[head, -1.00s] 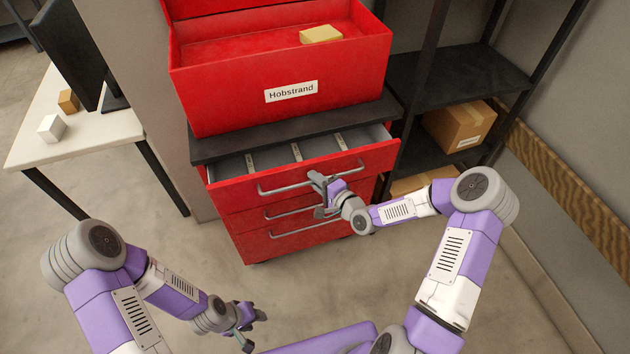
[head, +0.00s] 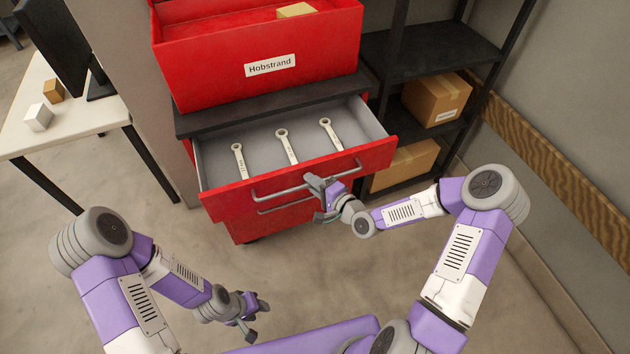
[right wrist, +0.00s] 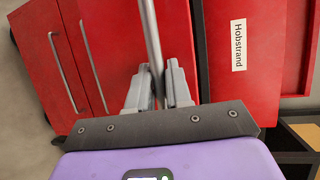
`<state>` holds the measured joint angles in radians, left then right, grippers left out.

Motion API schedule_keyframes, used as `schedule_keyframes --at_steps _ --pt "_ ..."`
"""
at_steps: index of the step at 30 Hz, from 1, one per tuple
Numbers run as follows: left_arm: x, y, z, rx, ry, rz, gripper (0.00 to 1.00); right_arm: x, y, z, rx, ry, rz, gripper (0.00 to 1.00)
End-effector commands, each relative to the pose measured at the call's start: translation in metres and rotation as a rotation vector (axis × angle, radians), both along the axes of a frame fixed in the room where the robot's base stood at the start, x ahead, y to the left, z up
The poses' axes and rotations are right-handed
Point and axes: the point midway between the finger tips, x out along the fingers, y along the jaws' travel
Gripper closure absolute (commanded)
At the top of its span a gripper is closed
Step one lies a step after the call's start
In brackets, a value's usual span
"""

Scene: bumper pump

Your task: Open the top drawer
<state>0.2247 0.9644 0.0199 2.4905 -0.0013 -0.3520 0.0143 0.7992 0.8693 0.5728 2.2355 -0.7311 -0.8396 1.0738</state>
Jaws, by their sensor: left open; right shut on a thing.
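The red cabinet's top drawer (head: 370,155) stands well out from under the black top, and three wrenches (head: 286,146) lie inside it. In the right wrist view the handle (right wrist: 151,40) runs between the two fingers of the gripper (right wrist: 158,85). The lower drawers are closed and partly hidden beneath the open one. My left gripper (head: 258,312) is open and empty, low over the floor and away from the cabinet.
A red box labelled Hobstrand (head: 270,66) sits on the black cabinet top, with a yellowish block (head: 297,10) in it. A white table (head: 75,120) stands left. A black shelf (head: 440,50) with cardboard boxes (head: 435,98) stands right. Floor in front is clear.

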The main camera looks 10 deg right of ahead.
Motion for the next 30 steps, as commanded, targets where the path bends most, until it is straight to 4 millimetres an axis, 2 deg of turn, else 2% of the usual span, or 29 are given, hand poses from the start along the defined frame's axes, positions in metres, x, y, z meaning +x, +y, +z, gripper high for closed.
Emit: schedule_keyframes --at_steps 6,7,8,18,30 --pt "0.000 0.000 0.000 0.000 0.000 0.000 0.57 0.000 -0.001 0.000 0.001 0.000 -0.001 1.00" --pt "0.000 0.000 0.000 0.000 0.000 0.000 0.57 0.000 -0.001 0.000 0.001 0.000 -0.001 0.76" --pt "0.000 0.000 0.000 0.000 0.000 0.000 0.57 0.000 -0.001 0.000 0.001 0.000 -0.001 0.75" --pt "0.000 0.000 0.001 0.000 0.000 0.000 0.57 -0.005 -0.004 0.001 0.000 0.001 -0.002 0.75" --pt "0.000 0.000 0.009 0.000 0.000 0.000 0.57 -0.056 -0.033 0.012 0.000 0.001 -0.004 0.75"
